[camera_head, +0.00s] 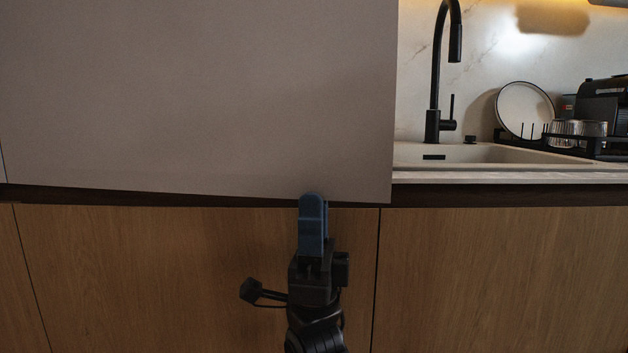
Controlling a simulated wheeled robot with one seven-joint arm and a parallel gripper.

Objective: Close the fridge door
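A large flat beige panel (200,95), which looks like the fridge door, fills the upper left of the head view. Its bottom edge slopes down to the right and its right edge stands in front of the counter, so it looks swung out towards me. No handle or fridge interior shows. My gripper (313,200) points up, with its blue fingertips overlapping the panel's lower edge, left of its right corner. I cannot tell whether they touch it. The fingers line up one behind the other, so their opening is hidden.
Wooden cabinet fronts (500,270) run below. At right, the counter (500,177) has a sink (490,154), a black faucet (435,80), and a dish rack (600,143) with a plate (523,108) and glasses (575,130). The space before the right cabinets looks clear.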

